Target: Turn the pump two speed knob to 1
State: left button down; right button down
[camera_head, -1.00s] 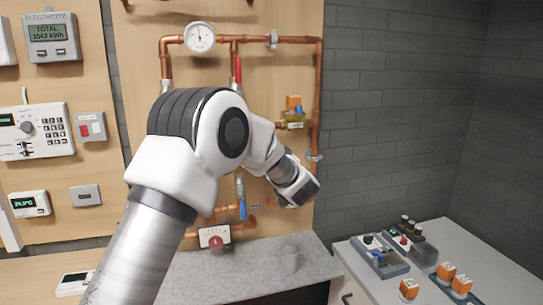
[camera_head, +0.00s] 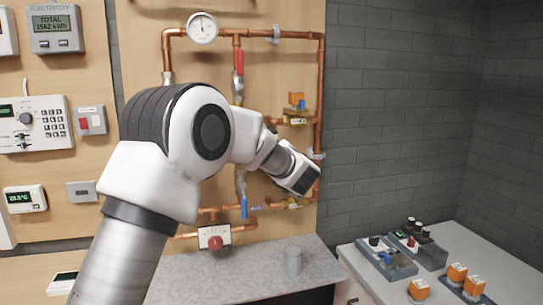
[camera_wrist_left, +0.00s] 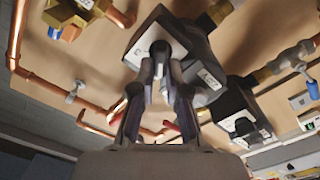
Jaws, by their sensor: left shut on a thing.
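In the left wrist view, a dark pump (camera_wrist_left: 195,42) with pale labels on its face is fixed to the wooden board. Its dark speed knob (camera_wrist_left: 160,48) is between the fingertips of my left gripper (camera_wrist_left: 160,78), which is shut on it. The label marks are too small to read, so I cannot tell the knob's setting. A second dark pump (camera_wrist_left: 238,112) with a pale label is to the right, apart from my gripper. In the head view my left arm hides the pumps and the gripper fingers. My right gripper is in neither view.
Copper pipes (camera_head: 320,80) and brass valves frame the board. A blue-handled valve (camera_head: 244,207) and a red-knobbed meter (camera_head: 214,238) are low beside my arm. Several orange-topped parts (camera_head: 457,272) lie on the right table.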

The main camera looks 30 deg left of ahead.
pick_arm(q)
jog(key=shift+f+n+b, duration=0.1)
jog(key=shift+n+b, duration=0.2)
jog(key=shift+n, duration=0.3)
jog(key=c, duration=1.2)
grip_release()
jog(key=v, duration=1.2)
